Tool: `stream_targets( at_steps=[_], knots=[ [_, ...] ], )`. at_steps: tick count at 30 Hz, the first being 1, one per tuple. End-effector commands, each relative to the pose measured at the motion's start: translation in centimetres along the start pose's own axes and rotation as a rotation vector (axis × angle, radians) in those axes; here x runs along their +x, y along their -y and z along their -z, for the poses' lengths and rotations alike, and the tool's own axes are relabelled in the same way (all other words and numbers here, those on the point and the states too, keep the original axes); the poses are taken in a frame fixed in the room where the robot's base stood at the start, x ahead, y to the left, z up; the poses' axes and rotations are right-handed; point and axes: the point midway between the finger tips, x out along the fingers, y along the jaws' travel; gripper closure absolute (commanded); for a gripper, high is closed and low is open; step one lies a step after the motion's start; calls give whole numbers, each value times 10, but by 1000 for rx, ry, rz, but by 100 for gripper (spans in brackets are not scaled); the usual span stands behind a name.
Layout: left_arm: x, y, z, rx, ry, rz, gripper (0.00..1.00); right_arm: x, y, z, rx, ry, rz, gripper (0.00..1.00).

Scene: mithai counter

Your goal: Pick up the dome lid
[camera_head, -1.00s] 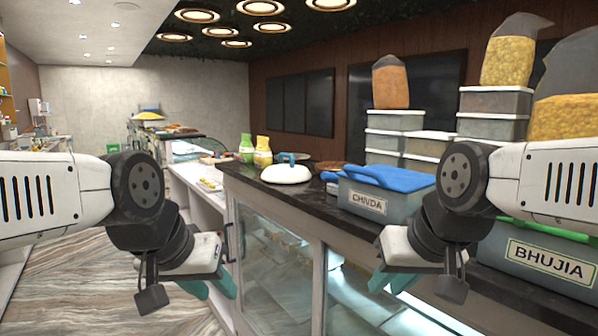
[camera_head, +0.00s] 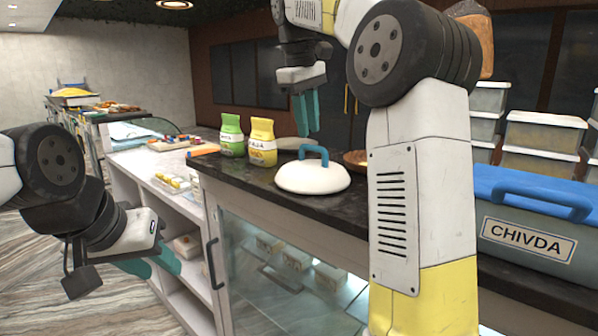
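The dome lid (camera_head: 312,178) is white and round with a blue loop handle (camera_head: 314,152) on top. It sits on the dark counter top (camera_head: 240,176) near the front edge. My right gripper (camera_head: 307,112) is raised above the lid, fingers pointing down, apart from the handle. Its teal fingers are empty and show a gap between them. My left gripper (camera_head: 152,262) is low at the left, in front of the white shelves, away from the lid. Its teal fingers look parted and hold nothing.
A grey CHIVDA box (camera_head: 520,232) with a blue lid is further right.

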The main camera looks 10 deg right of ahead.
Motion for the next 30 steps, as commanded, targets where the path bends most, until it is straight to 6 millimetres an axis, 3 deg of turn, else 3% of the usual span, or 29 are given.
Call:
stream_targets(
  at_steps=[15, 24, 28, 30],
  knots=[
    [0, 0, 0, 0, 0, 0, 64, 61, -2, -1, 4, 0, 1, 75],
    [0, 0, 0, 0, 0, 0, 64, 67, -2, -1, 3, -2, 0, 75],
    [0, 0, 0, 0, 0, 0, 64, 66, -2, -1, 3, -2, 0, 100],
    [0, 0, 0, 0, 0, 0, 64, 66, -2, -1, 3, -2, 0, 100]
  ],
)
